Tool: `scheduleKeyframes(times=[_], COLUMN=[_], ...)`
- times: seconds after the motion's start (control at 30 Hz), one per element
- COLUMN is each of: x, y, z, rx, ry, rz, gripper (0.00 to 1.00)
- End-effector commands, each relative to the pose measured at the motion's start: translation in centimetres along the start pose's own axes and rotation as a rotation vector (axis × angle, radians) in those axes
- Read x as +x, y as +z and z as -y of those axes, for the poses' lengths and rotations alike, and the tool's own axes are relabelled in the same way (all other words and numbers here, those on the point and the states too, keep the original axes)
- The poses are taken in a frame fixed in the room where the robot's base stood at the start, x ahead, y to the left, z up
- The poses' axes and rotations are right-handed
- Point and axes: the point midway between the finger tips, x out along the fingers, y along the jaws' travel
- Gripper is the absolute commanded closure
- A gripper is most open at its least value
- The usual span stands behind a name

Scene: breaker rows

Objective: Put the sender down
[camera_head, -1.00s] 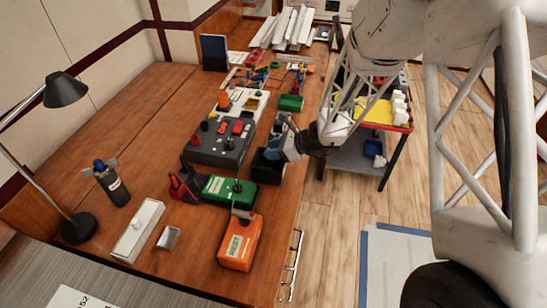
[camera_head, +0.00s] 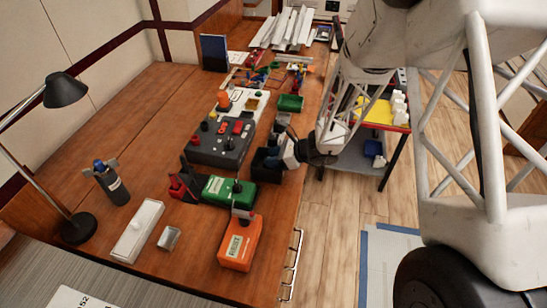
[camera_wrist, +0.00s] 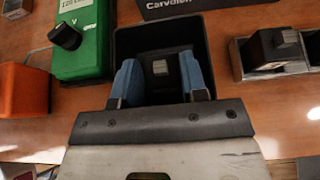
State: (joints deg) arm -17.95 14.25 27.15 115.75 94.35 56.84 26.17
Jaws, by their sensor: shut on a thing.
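My gripper (camera_wrist: 161,82), with blue fingers, is shut on a small dark thing (camera_wrist: 160,68) with a pale grey patch. I take this to be the sender, though most of it is hidden in shadow. The fingers reach into the mouth of an open black box (camera_wrist: 125,42). I cannot tell whether the held thing touches the box floor. In the head view my gripper (camera_head: 284,155) is over the black box (camera_head: 265,170) near the table's right edge, and the held thing is hidden there.
Beside the box are a green meter (camera_head: 217,187) and an orange meter (camera_head: 240,245). A dark control box (camera_head: 208,150) stands to the left, and a metal-and-black part (camera_wrist: 275,52) on the far side. The table's left middle is clear.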

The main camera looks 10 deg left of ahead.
Motion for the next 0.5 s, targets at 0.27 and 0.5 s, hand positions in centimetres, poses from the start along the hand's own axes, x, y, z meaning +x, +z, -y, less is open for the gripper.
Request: scheduleKeyframes(times=[0.27, 0.5], x=[0.14, 0.13], y=[-0.24, -0.25], z=[0.00, -0.01], rx=[0.000, 0.000], ry=[0.000, 0.000], rz=[0.000, 0.000], gripper=[0.49, 0.35])
